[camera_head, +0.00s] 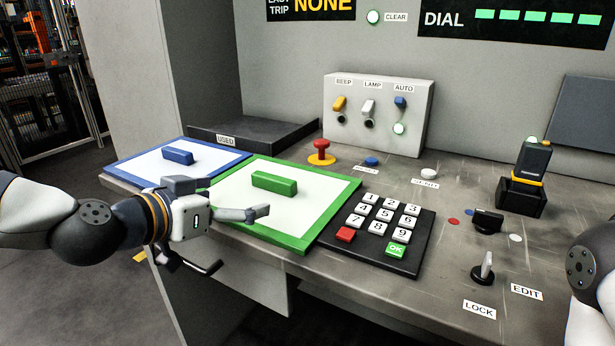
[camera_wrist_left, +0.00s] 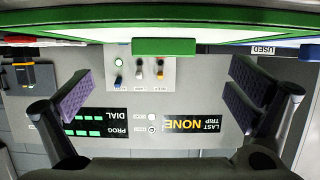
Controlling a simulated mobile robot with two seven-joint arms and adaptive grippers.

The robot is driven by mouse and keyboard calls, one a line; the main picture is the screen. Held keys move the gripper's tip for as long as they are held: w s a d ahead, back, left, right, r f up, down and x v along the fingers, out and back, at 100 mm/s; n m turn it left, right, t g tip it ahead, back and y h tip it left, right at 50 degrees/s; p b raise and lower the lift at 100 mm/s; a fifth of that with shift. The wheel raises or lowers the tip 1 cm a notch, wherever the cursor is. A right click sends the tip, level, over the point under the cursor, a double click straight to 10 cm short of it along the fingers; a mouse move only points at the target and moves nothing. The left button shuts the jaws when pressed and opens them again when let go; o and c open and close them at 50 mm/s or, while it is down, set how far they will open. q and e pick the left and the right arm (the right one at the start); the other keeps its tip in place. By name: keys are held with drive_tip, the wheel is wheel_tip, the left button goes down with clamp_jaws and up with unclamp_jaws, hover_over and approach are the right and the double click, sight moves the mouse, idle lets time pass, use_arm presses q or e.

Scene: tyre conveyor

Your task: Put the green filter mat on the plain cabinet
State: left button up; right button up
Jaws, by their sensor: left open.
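The green filter mat (camera_head: 305,208) is a white panel with a green rim and a green block handle (camera_head: 274,182). It lies flat on the grey counter, between a blue-rimmed mat and the keypad. My left gripper (camera_head: 238,198) is open and empty over the mat's near left part, short of the handle. In the left wrist view, which is upside down, the green handle (camera_wrist_left: 163,46) shows at the top, beyond and between the spread purple finger pads. I cannot tell which surface is the plain cabinet. My right gripper is out of view.
The blue-rimmed mat (camera_head: 140,168) lies just left. A dark slab labelled USED (camera_head: 262,135) is behind. A keypad (camera_head: 380,232), red mushroom button (camera_head: 321,152), switch box (camera_head: 378,112), radio-like device (camera_head: 525,175) and LOCK key switch (camera_head: 484,271) crowd the counter.

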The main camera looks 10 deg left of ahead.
sight(271, 178)
use_arm(q)
drive_tip(key=shift+w+r, duration=0.45)
drive_tip(key=shift+r, duration=0.15)
drive_tip(key=shift+w+f, duration=0.1)
drive_tip(key=shift+w, duration=0.1)
drive_tip(key=b+x, duration=0.2)
drive_tip(key=x, duration=0.8)
drive_tip(key=shift+w+r, duration=0.1)
drive_tip(key=shift+r, duration=0.2)
drive_tip(key=shift+c, duration=0.2)
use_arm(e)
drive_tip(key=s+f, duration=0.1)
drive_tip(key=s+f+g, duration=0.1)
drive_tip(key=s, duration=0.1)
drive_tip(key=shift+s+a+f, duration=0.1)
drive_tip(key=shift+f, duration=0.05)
